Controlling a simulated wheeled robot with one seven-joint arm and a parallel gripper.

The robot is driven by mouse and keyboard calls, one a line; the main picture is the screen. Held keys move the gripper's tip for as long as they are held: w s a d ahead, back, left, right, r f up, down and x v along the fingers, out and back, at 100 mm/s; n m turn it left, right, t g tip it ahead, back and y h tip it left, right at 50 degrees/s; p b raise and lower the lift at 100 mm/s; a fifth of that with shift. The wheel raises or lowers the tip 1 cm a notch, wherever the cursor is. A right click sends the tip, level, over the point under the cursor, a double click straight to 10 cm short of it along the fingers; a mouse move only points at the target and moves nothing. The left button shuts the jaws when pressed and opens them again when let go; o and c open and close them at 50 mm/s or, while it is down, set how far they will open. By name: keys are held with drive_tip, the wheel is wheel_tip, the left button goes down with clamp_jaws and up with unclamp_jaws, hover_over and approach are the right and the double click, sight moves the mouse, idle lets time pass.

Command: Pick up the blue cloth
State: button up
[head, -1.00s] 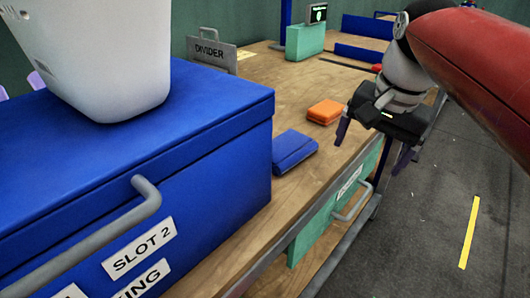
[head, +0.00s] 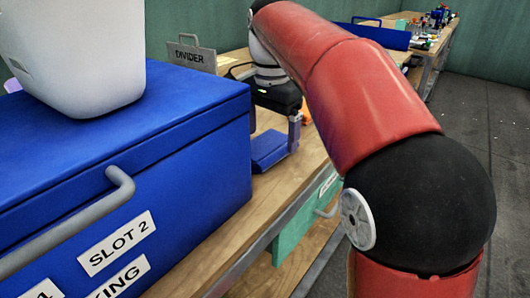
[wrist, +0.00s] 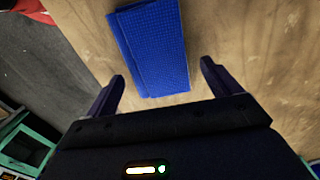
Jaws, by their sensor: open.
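The blue cloth (head: 268,149) lies folded flat on the wooden table, just right of the large blue box in the head view. In the wrist view the blue cloth (wrist: 153,48) lies ahead of my gripper, with its near end close to the gap between the fingertips. My gripper (wrist: 160,70) is open and empty, one finger to each side of that gap. In the head view my gripper (head: 275,130) is over the cloth's area, and my arm hides part of it. I cannot tell its exact height above the table.
The blue box (head: 190,130) marked SLOT 2 stands close on the left with a white container (head: 75,50) on top. A grey DIVIDER plate (head: 190,56) stands behind. A small orange object (head: 306,112) is mostly hidden by my arm. Bare wood surrounds the cloth's right side.

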sight(271, 141)
drive_tip(key=shift+f, duration=0.8)
drive_tip(key=c, duration=1.1)
drive_tip(key=shift+r, duration=0.1)
drive_tip(key=shift+c, duration=0.2)
wheel_tip(271, 141, up, 8)
drive_tip(key=shift+p, duration=1)
drive_tip(key=shift+r, duration=0.95)
